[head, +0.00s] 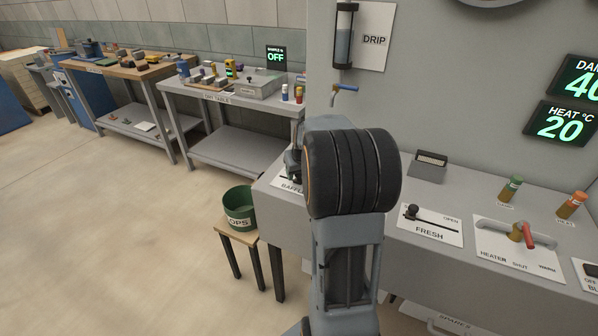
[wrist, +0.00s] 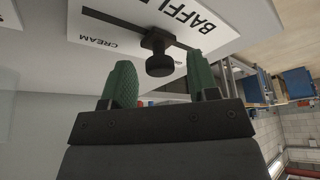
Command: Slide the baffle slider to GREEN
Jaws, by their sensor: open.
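The baffle panel (wrist: 125,22) is a white plate with a dark slot and the words BAFFLE and CREAM; the wrist view shows it at a slant. Its slider, a black round knob (wrist: 158,64), stands in the slot, away from the slot's far-left end. My gripper (wrist: 160,76) has two green fingers, open, one on each side of the knob in the picture. I cannot tell whether they touch it. No GREEN label is readable; a finger and the knob cover that part. In the head view my arm hides most of the baffle panel (head: 284,184), leaving its left edge.
The FRESH slider panel (head: 430,225) and the heater panel (head: 516,247) lie to the right on the same grey bench. Green (head: 510,189) and orange (head: 573,205) knobs stand behind them. A green bucket (head: 239,207) stands on a stool at left. Open floor lies further left.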

